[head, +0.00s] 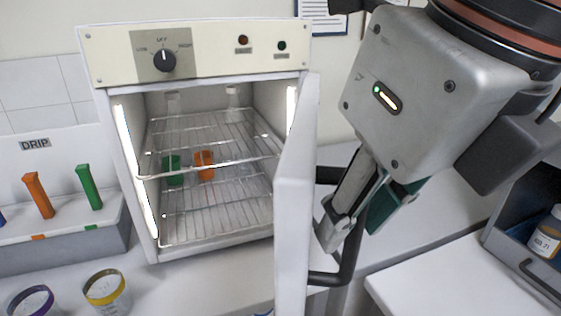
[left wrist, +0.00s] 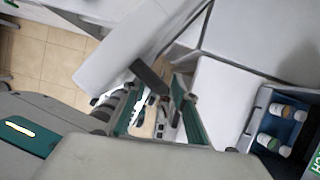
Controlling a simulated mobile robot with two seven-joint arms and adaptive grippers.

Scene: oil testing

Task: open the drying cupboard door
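The drying cupboard (head: 207,57) is a white box with a cream control panel and a black knob. Its white door (head: 295,200) stands swung well out from the front, so the lit interior with wire shelves shows. The door's black handle (head: 322,278) is on the door's right-hand face. My left gripper (head: 362,222) is at the handle, with its fingers apart and the handle's bar seemingly between them. The left wrist view shows the spread fingers (left wrist: 157,112) and the dark handle (left wrist: 150,78) by their tips. Any contact is hard to tell. My right gripper is not in view.
Inside the cupboard are a green cup (head: 173,170) and an orange cup (head: 204,165) on the wire shelves. A drip rack (head: 60,245) and two ringed beakers stand left. A blue bin (head: 510,235) with bottles is at right.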

